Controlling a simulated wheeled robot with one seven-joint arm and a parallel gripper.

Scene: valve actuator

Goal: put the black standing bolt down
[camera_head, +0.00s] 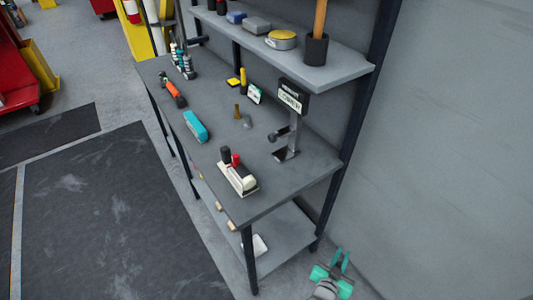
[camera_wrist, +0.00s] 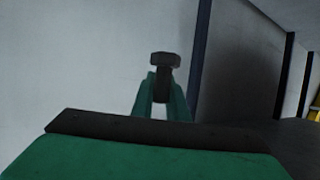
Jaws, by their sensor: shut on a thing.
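My gripper (camera_head: 338,262) is in the lower right of the head view, beside the wall and off the right end of the workbench (camera_head: 265,200). In the wrist view, its two green fingers (camera_wrist: 162,98) are shut on a black bolt (camera_wrist: 161,60). The bolt's wide head shows above the fingertips, and its shank runs down between them. The bolt is clear of any surface in the wrist view. I cannot make the bolt out in the head view.
On the workbench are a white block with black and red posts (camera_head: 238,175), a stand with a display (camera_head: 292,97), a teal object (camera_head: 195,126) and an orange-handled tool (camera_head: 173,93). An upper shelf (camera_head: 335,72) overhangs the back. The bench's front right corner is bare.

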